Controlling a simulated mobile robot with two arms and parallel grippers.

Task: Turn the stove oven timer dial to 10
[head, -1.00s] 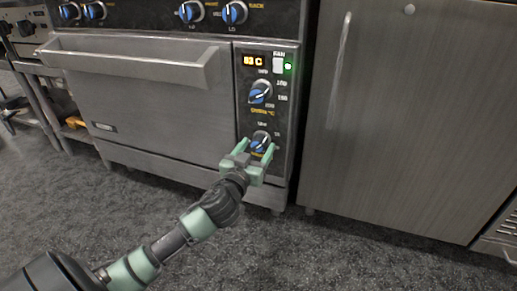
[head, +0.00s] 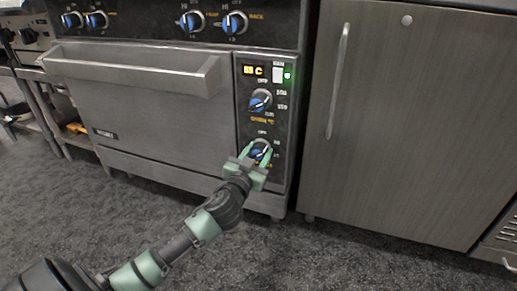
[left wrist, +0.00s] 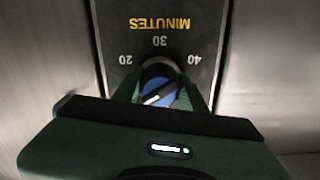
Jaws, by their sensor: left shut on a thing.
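The oven timer dial (head: 260,149) is the lower blue and silver knob on the narrow control panel right of the oven door. In the left wrist view the dial (left wrist: 160,88) appears upside down, below "MINUTES" and the marks 20, 30 and 40. Its white line is slanted; the 10 mark is not visible there. My left gripper (head: 259,152) is at the dial, with its green fingers on either side, shut on it. The gripper body hides the panel below the dial. My right gripper is not in view.
A temperature knob (head: 260,100) sits above the timer dial, under a lit display (head: 254,70). The oven door handle (head: 130,72) juts out to the left. A wooden-looking cabinet (head: 400,120) stands to the right. The floor (head: 330,255) in front is clear.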

